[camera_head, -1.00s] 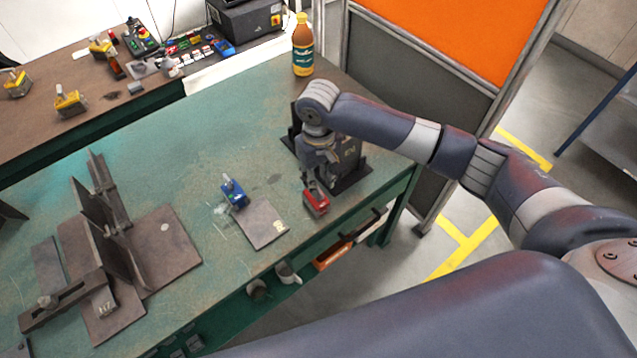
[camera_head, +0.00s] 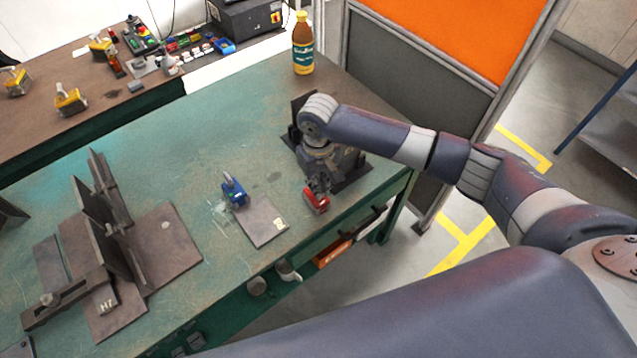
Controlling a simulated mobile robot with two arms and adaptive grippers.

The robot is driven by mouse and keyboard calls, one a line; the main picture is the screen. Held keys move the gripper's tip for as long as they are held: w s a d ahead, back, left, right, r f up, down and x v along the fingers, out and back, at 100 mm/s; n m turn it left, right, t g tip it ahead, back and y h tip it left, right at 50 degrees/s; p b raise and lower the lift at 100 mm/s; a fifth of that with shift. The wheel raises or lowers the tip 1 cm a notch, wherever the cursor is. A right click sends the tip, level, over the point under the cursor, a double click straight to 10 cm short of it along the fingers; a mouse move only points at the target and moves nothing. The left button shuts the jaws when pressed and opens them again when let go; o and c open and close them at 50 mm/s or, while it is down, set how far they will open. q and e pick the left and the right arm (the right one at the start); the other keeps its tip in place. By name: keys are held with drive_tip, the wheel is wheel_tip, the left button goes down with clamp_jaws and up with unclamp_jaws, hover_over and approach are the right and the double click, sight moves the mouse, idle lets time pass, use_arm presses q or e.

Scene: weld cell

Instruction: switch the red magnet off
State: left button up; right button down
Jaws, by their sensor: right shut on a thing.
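The red magnet (camera_head: 317,203) sits on the green table near its front right edge, close to the foot of a dark upright steel piece. My right gripper (camera_head: 320,184) reaches down over it from the upper side and is shut at the magnet's top. The gripper covers the magnet's top, so the knob and its setting are hidden. My left gripper is out of the picture.
A blue magnet (camera_head: 235,193) stands at the corner of a small steel plate (camera_head: 264,222), left of the red one. A welded steel fixture (camera_head: 165,250) fills the table's left. A bottle (camera_head: 303,45) stands at the back. An orange-panelled screen (camera_head: 450,30) borders the right.

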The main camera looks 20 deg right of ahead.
drive_tip(key=m+p, duration=0.3)
drive_tip(key=p, duration=0.2)
drive_tip(key=m+p, duration=0.2)
drive_tip(key=p, duration=0.1)
drive_tip(key=shift+a+r+m, duration=0.1)
drive_tip(key=shift+r+m, duration=0.2)
drive_tip(key=shift+f+m+p, duration=0.1)
drive_tip(key=shift+m+p, duration=0.7)
drive_tip(key=shift+m, duration=0.1)
drive_tip(key=shift+f+m+p, duration=0.1)
drive_tip(key=shift+m+p, duration=0.25)
drive_tip(key=shift+m, duration=1.45)
drive_tip(key=m, duration=0.2)
drive_tip(key=shift+m, duration=0.4)
drive_tip(key=shift+w+m, duration=0.1)
drive_tip(key=shift+m, duration=2)
